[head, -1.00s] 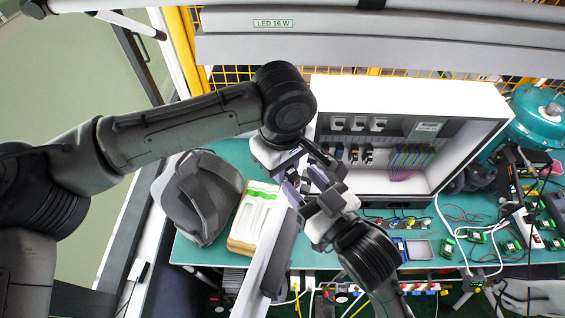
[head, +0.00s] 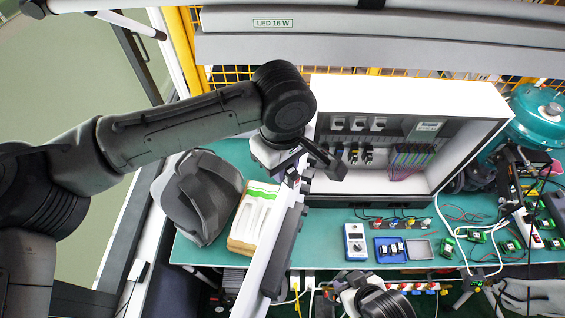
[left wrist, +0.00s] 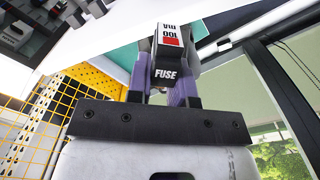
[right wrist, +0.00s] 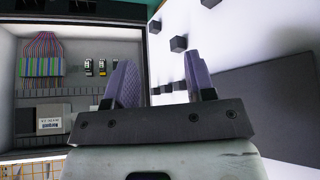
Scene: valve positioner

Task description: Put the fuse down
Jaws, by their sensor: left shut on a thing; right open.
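In the head view the left gripper (head: 305,172) hangs in front of the left side of the open cabinet (head: 478,135); the fuse is hard to make out there. My right gripper (right wrist: 162,76) is open and empty in the right wrist view. In the head view it is low, near the bottom edge, apart from the left one.
The cabinet holds several switches and coloured wires (head: 408,160). Loose circuit boards crowd the right. Some bench in front of the cabinet is bare.

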